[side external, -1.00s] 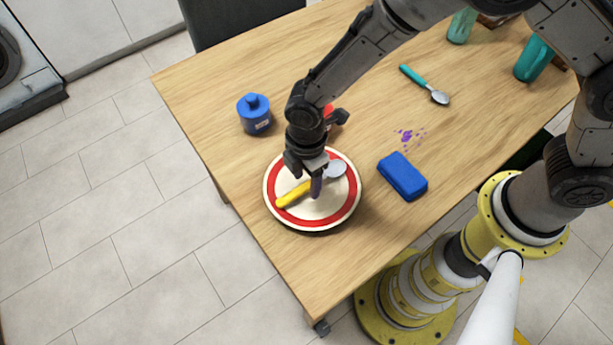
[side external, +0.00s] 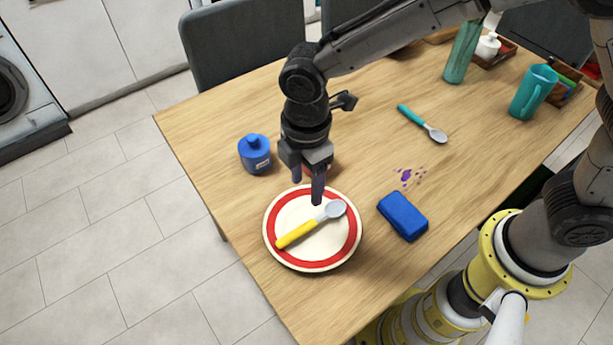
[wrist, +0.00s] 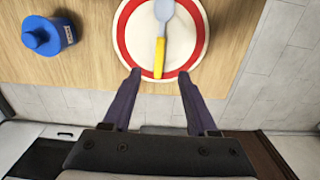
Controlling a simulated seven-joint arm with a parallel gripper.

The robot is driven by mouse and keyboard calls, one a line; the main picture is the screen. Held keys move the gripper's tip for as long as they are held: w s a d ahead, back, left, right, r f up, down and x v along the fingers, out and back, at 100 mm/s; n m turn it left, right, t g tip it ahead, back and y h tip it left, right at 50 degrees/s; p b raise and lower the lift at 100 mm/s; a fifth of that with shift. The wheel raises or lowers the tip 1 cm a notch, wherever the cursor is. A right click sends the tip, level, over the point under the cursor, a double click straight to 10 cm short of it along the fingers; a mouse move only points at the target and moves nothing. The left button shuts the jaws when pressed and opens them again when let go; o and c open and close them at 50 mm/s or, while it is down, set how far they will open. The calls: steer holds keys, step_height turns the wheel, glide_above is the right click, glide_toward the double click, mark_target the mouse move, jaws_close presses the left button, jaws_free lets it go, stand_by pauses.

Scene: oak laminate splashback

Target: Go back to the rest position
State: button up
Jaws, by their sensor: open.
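My gripper (side external: 307,190) is open and empty. In the side view it hangs above the far side of a white plate with a red ring (side external: 284,253). A spoon with a yellow handle (side external: 297,233) lies on the plate. In the wrist view the two fingers of my gripper (wrist: 158,85) are spread apart, with the plate (wrist: 127,40) and the yellow-handled spoon (wrist: 160,55) beyond them, and nothing is between the fingers.
A blue block (side external: 403,216) and purple spots (side external: 407,177) are to the right. A teal-handled spoon (side external: 422,123), teal mug (side external: 532,92) and green glass (side external: 463,53) are farther back. A red thing behind my gripper is mostly hidden.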

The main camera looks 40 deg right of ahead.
steer(key=shift+r, duration=0.4)
steer(key=d+r+m+t+y, duration=0.1)
steer(key=d+r+m+t, duration=0.4)
steer(key=d+r, duration=1.15)
steer(key=s+d+r+m, duration=0.2)
steer(key=s+d+m, duration=0.5)
steer(key=s+d, duration=0.15)
steer(key=s+d+f+m+h, duration=0.1)
steer(key=s+f+m, duration=0.4)
steer(key=s+m, duration=0.1)
steer(key=shift+s+d+t, duration=0.2)
steer(key=shift+s+t, duration=0.1)
steer(key=shift+s, duration=0.25)
